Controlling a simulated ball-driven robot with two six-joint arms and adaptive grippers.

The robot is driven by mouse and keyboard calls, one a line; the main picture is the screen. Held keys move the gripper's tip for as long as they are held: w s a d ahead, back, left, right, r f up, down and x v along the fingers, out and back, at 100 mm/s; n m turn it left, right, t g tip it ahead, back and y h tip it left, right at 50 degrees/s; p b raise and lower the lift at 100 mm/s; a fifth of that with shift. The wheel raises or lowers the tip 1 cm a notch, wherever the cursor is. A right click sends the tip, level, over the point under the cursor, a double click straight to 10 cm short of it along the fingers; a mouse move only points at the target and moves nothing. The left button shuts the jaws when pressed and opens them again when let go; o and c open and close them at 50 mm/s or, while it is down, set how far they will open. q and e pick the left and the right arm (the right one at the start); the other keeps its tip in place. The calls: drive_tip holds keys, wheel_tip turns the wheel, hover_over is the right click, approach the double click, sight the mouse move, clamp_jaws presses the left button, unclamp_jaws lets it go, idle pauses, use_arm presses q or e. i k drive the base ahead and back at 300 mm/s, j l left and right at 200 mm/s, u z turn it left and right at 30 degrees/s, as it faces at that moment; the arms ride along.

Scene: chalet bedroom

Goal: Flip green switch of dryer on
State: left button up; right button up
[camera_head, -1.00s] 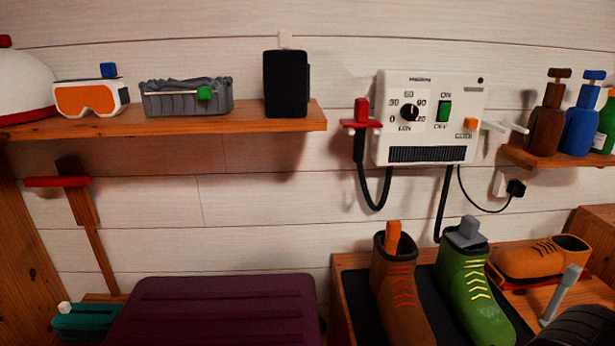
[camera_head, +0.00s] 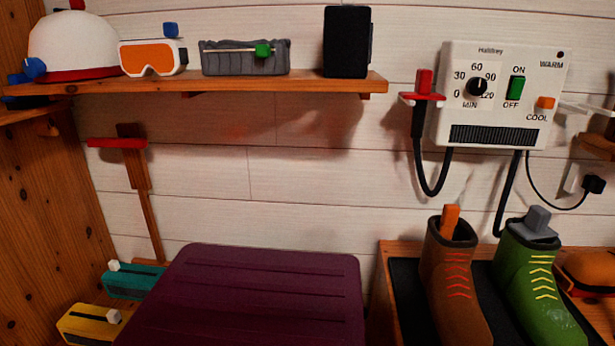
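The white wall dryer (camera_head: 500,75) hangs at the upper right of the head view. Its green switch (camera_head: 515,88) sits between the labels ON above and OFF below. I cannot tell which way the switch is tipped. Left of it is a black timer knob (camera_head: 477,87) with a minute scale; right of it is an orange switch (camera_head: 545,103) between WARM and COOL. A black hose (camera_head: 419,160) with a red-topped holder (camera_head: 423,85) is at the dryer's left side. Neither gripper shows in this view.
A wooden shelf (camera_head: 300,84) left of the dryer holds a helmet, goggles, a grey basket and a black box. Below the dryer, a brown boot (camera_head: 450,280) and a green boot (camera_head: 535,280) stand on a bench. A purple case (camera_head: 250,290) lies lower left of them.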

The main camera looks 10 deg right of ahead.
sight(518, 85)
drive_tip(key=z, duration=1.35)
